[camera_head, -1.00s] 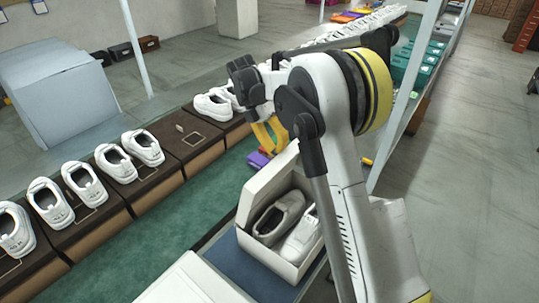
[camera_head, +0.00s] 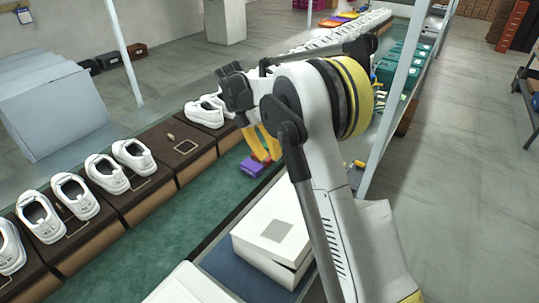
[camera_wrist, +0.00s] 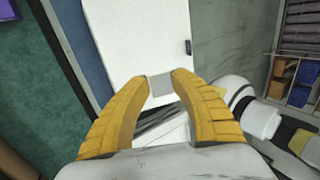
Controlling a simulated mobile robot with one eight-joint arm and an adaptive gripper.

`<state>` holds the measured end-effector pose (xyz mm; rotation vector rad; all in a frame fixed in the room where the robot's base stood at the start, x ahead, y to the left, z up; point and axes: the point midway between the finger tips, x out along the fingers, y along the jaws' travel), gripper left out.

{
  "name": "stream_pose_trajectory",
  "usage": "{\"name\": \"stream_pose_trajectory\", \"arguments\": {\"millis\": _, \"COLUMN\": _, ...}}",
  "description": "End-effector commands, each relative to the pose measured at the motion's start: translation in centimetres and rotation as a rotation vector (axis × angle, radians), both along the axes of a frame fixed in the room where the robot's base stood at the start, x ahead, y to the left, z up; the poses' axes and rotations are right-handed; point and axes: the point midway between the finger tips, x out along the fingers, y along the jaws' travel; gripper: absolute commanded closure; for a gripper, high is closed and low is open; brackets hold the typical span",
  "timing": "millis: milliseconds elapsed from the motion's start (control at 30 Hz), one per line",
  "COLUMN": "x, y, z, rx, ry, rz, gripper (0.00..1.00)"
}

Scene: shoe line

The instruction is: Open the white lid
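The white lid (camera_head: 268,212) lies over the white shoebox (camera_head: 262,263), with a grey square on its top. A narrow dark gap shows under its edge at the front right corner, so it does not look fully flush there. The inside of the box is hidden. My gripper (camera_head: 265,143) is beyond the box, above the belt side, apart from the lid in the head view. In the wrist view the lid (camera_wrist: 135,40) fills the upper middle. There my gripper (camera_wrist: 162,78) has its two yellow fingers apart with nothing between them.
White shoes (camera_head: 134,156) stand on a row of brown boxes (camera_head: 186,146) along the left. A purple item (camera_head: 252,168) lies on the green belt (camera_head: 190,222) near my fingers. A metal post (camera_head: 390,100) rises at the right. Open floor (camera_head: 470,160) lies at the right.

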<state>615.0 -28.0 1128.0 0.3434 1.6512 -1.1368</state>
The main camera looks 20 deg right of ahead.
Motion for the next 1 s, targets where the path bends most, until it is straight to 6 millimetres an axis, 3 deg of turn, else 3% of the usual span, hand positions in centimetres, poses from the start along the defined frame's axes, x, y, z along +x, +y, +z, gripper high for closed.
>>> {"name": "stream_pose_trajectory", "arguments": {"millis": 500, "x": 2.9, "y": 2.1, "z": 6.1, "rx": 0.002, "ry": -0.007, "rz": 0.003, "gripper": 0.72}}
{"name": "stream_pose_trajectory", "arguments": {"millis": 867, "x": 3.0, "y": 2.2, "z": 6.4, "rx": 0.001, "ry": -0.009, "rz": -0.001, "gripper": 0.72}}
{"name": "stream_pose_trajectory", "arguments": {"millis": 1000, "x": 2.2, "y": 2.0, "z": 7.0, "rx": -0.016, "ry": -0.07, "rz": -0.062, "gripper": 0.72}}
